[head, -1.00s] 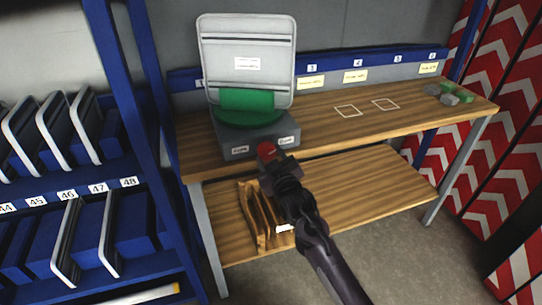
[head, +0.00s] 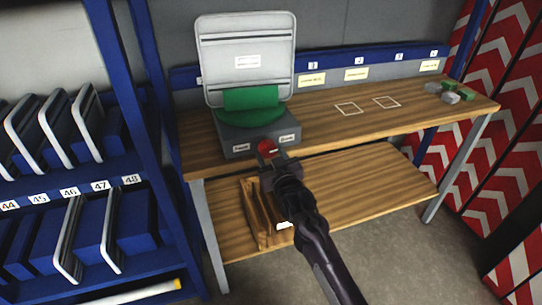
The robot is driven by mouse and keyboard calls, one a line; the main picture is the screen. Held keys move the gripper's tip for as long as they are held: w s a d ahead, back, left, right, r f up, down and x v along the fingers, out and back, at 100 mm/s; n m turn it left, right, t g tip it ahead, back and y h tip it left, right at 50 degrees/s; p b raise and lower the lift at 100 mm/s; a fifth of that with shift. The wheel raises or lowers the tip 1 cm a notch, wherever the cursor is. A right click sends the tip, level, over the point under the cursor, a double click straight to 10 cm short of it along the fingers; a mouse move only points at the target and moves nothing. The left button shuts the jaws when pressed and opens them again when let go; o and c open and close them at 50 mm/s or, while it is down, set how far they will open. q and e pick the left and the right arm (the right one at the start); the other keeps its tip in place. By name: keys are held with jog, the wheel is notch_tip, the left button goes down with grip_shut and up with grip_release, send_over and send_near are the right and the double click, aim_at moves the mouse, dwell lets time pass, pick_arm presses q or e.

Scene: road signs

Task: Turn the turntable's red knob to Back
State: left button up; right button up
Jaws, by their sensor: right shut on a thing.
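The turntable has a grey base (head: 232,139) and a green top (head: 250,112), and stands on the left part of the wooden workbench. A grey sign panel (head: 246,58) with its back ribs and a white label facing me stands upright on the green top. The red knob (head: 266,146) is on the base's front face, between two small white labels too small to read surely. My right gripper (head: 268,155) is at the knob and shut on it, hiding part of it. My left gripper is not in view.
The workbench (head: 330,132) has two white outlined squares and, at its right end, several small grey and green blocks (head: 450,93). A blue rack (head: 150,150) with panels stands at left. Wooden dividers (head: 255,215) are on the lower shelf. Red-and-white chevron boards (head: 500,110) lean at right.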

jog(key=shift+f, duration=0.15)
jog(key=o, duration=1)
jog(key=shift+c, duration=0.2)
jog(key=v, duration=0.8)
